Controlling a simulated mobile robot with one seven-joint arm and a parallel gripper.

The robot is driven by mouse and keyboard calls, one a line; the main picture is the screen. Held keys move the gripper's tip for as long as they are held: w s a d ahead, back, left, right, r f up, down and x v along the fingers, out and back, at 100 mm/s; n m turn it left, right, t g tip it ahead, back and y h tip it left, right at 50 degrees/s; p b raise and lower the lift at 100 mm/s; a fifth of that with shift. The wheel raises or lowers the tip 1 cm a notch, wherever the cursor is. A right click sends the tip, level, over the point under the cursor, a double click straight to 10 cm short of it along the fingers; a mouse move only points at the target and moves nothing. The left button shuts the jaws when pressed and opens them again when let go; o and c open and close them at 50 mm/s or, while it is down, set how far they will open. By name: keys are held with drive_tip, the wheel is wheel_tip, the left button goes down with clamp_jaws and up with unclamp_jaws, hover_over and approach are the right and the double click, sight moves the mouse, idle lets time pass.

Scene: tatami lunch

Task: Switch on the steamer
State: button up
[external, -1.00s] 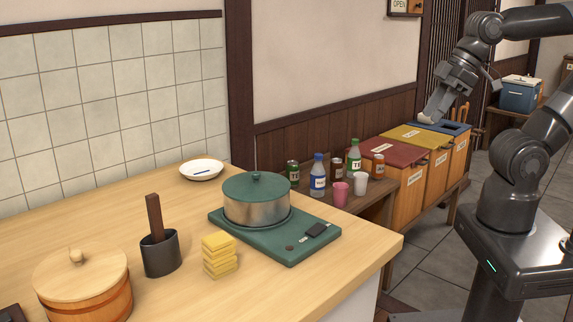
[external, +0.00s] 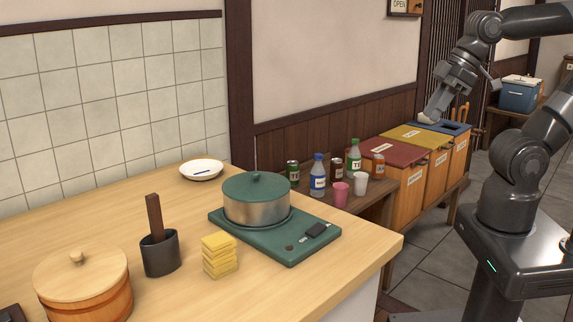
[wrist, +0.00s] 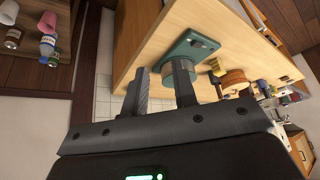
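The steamer is a steel pot (external: 256,208) with a green lid (external: 256,186) on a flat green base (external: 270,252). It stands near the right end of the wooden counter. A dark switch (external: 316,229) and a small round knob (external: 289,247) sit on the base's front part; the switch's position is too small to tell. The green base also shows in the wrist view (wrist: 203,44), beyond my fingers. My gripper (external: 428,117) is far right of the steamer, above the bins. In the wrist view my gripper (wrist: 162,78) has its fingers apart with nothing held.
Yellow sponges (external: 219,257), a dark holder (external: 160,254) and a wooden tub (external: 84,285) stand on the counter left of the steamer. A white plate (external: 201,169) lies behind. Bottles and cups (external: 341,194) stand on a low bench between the counter and the bins (external: 390,188).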

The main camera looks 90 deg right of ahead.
drive_tip(key=shift+w+a+r, duration=0.1)
drive_tip(key=shift+w+r, duration=0.05)
drive_tip(key=shift+w, duration=0.2)
drive_tip(key=shift+c, duration=0.6)
drive_tip(key=w, duration=0.2)
drive_tip(key=w+a+r+m+g, duration=0.1)
drive_tip(key=w, duration=0.1)
drive_tip(key=w+m+g, duration=0.1)
drive_tip(key=w, duration=0.2)
drive_tip(key=shift+a+r, duration=0.3)
drive_tip(key=shift+r, duration=0.05)
clamp_jaws()
drive_tip(key=w+a+f+m+g, duration=0.2)
drive_tip(key=w+a+f+m, duration=0.1)
drive_tip(key=w, duration=0.7)
drive_tip(key=w+a+f+m+g+h, duration=0.1)
drive_tip(key=w+a+f+m, duration=0.3)
drive_tip(key=w, duration=0.6)
drive_tip(key=shift+w+a+f+g, duration=0.2)
drive_tip(key=shift+a+f+g, duration=0.75)
drive_tip(key=shift+a, duration=0.3)
